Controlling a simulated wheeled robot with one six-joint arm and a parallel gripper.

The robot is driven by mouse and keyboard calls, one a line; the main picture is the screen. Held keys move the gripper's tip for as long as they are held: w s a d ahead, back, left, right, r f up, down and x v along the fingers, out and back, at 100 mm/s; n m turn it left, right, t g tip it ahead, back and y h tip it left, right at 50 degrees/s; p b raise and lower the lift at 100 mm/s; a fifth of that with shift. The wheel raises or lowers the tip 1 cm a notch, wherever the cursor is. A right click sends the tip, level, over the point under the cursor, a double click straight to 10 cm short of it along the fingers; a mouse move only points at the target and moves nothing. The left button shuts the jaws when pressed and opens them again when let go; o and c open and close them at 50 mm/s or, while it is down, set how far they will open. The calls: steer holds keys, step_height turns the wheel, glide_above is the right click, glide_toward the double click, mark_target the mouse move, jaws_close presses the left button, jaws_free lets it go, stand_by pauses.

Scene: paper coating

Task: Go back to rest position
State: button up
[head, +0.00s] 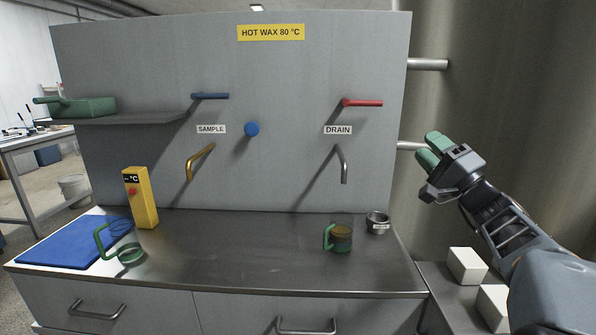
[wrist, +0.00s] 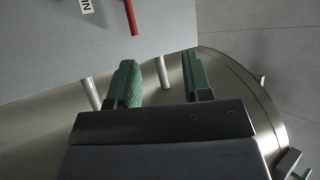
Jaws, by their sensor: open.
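My gripper (head: 429,149) is at the right in the head view, raised above the counter and in front of the large metal tank. Its green-padded fingers (wrist: 160,82) show apart in the wrist view, with nothing between them.
A shelf (head: 130,118) holds a green object (head: 82,107). White blocks (head: 467,265) lie below my arm. Pipes (head: 427,64) join panel and tank.

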steer(key=s+a+f+n+g+h+p, duration=0.1)
steer(key=s+a+f+n+g+p, duration=0.2)
steer(key=a+g+p, duration=0.4)
steer(key=s+a+f+n+g+h+p, duration=0.1)
steer(key=s+a+f+g+p, duration=0.3)
steer(key=a, duration=0.4)
steer(key=s+d+f+n+g+h+p, duration=0.1)
steer(key=s+d+n+g+h+p, duration=0.1)
steer(key=s+h+p, duration=0.3)
steer(key=s+d+f+n+g+h+p, duration=0.1)
steer(key=s+f+n+g+h+p, duration=0.1)
steer(key=s+g+h+p, duration=0.2)
steer(key=s+h+p, duration=0.1)
steer(key=s+p, duration=0.2)
steer(key=s, duration=0.2)
steer(key=shift+s+d+f, duration=0.25)
steer(key=shift+d+f, duration=0.05)
steer(key=shift+d, duration=0.1)
